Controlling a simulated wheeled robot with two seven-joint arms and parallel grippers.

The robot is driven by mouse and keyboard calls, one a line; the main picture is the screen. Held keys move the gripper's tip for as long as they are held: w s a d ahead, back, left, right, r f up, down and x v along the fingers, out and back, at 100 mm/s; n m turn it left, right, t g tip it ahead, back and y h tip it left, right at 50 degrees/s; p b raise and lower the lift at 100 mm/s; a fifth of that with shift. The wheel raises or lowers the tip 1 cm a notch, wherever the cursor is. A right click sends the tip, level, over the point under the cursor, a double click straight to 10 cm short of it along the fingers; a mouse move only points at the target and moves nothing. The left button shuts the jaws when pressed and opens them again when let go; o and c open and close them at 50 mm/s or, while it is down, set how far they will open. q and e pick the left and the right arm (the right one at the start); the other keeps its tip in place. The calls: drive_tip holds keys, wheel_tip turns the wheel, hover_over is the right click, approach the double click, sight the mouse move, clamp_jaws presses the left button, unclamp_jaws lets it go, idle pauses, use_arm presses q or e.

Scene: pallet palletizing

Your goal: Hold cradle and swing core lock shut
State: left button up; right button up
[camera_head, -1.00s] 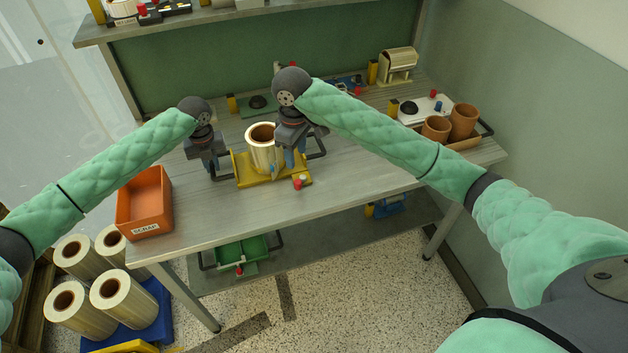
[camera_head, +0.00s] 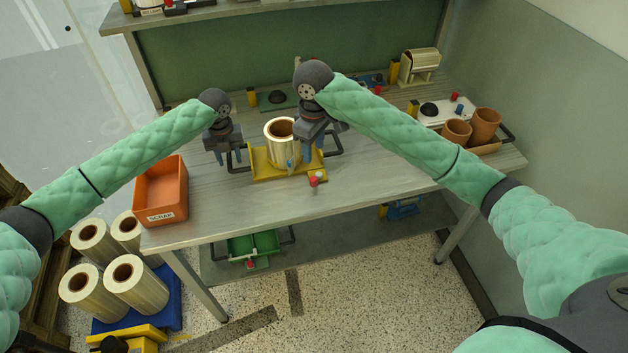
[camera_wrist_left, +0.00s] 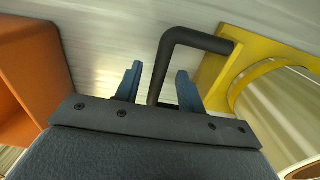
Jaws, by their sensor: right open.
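The yellow cradle (camera_head: 262,176) stands on the bench and holds a pale roll with a brown core (camera_head: 280,148). A black handle bar (camera_head: 239,168) sticks out from its left side. My left gripper (camera_head: 228,159) is at this handle. In the left wrist view, the open fingers of my left gripper (camera_wrist_left: 159,72) stand on either side of the black handle (camera_wrist_left: 190,36), with gaps showing. My right gripper (camera_head: 313,153) is open, just right of the roll. A small blue lever (camera_head: 290,164) and a red knob (camera_head: 314,181) are at the cradle's front. Contact at the right fingers cannot be told.
An orange scrap bin (camera_head: 161,194) stands at the bench's left edge. Brown cups (camera_head: 484,125) and a white panel (camera_head: 446,111) are at the right. The front of the bench top (camera_head: 235,214) is clear.

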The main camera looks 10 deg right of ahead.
use_arm(q)
drive_tip(key=shift+r, duration=0.1)
wheel_tip(320, 180, up, 12)
idle(0.5)
drive_tip(key=shift+f, duration=0.2)
